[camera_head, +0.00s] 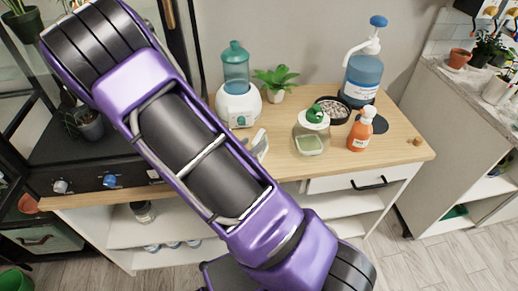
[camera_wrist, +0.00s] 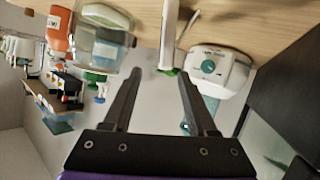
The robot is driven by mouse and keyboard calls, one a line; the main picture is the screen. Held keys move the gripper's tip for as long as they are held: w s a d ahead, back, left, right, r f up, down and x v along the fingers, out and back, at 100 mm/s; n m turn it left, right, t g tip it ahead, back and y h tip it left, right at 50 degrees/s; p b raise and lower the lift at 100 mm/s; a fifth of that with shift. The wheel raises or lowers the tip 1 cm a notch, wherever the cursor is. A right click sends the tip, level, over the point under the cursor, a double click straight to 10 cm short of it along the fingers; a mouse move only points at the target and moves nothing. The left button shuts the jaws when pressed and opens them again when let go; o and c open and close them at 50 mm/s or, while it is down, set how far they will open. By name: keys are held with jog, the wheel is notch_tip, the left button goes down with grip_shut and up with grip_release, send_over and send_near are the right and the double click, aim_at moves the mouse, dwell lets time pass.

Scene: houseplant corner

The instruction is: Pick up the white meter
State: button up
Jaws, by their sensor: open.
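The white meter (camera_head: 260,145) stands on the wooden tabletop, close beside my arm, which may cover part of it. In the wrist view, which looks upside down, a thin white slab with a green end (camera_wrist: 169,38) appears to be this meter, seen nearly edge-on. My gripper (camera_wrist: 159,72) is open and empty, its two dark fingers apart. The slab shows between and beyond the fingertips, and no contact shows. My gripper is hidden in the head view.
A white humidifier with a teal bottle (camera_head: 236,88) stands behind the meter; its base (camera_wrist: 222,68) lies close beside the right finger in the wrist view. A glass jar with a green knob (camera_head: 311,132), an orange spray bottle (camera_head: 361,130) and a blue pump bottle (camera_head: 362,78) stand right.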

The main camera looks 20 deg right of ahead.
aim_at(254, 142)
jog(key=shift+a+f+b+x, duration=0.1)
jog(key=shift+x, duration=0.9)
jog(key=shift+a+f+b+x, duration=0.1)
jog(key=shift+f+b+x, duration=0.05)
jog(key=shift+x, duration=0.9)
jog(key=shift+a+f+b+x, duration=0.1)
jog(key=shift+x, duration=0.9)
jog(key=shift+w, duration=0.2)
jog(key=shift+c, duration=0.3)
grip_shut()
